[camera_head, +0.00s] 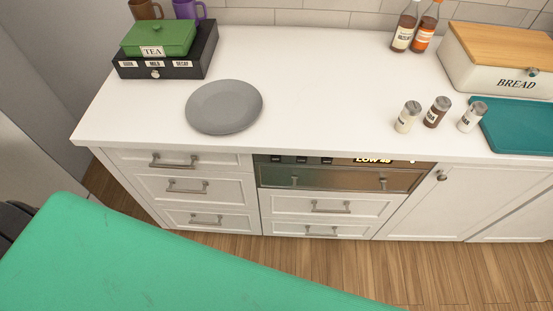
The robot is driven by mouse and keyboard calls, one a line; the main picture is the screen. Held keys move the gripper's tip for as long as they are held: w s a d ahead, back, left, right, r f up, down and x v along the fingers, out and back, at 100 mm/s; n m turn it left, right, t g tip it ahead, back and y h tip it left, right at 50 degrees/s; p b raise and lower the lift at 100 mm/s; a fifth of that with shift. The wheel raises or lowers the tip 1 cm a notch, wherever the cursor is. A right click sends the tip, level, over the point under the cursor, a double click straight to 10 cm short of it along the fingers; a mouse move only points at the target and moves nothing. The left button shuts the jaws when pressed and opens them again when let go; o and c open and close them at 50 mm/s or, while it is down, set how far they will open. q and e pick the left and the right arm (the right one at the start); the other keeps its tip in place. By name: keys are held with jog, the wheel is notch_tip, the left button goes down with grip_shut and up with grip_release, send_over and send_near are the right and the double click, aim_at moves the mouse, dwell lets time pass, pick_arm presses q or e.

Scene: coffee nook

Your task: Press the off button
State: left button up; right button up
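A built-in drawer appliance (345,176) with a dark front and two handles sits under the counter, below its front edge. Along its top runs a narrow black control strip (342,160). The strip has several small dark buttons (301,160) on its left part, with labels too small to read. I cannot tell which button is the off button. The counter edge lies close above the strip. Neither of my grippers is in view.
The white counter (310,90) holds a grey plate (224,107), a tea box (158,38), several shakers (436,112), two bottles (404,26), a bread box (500,62) and a teal board (520,128). A green surface (150,260) fills the lower left. Wooden floor (400,270) is clear at right.

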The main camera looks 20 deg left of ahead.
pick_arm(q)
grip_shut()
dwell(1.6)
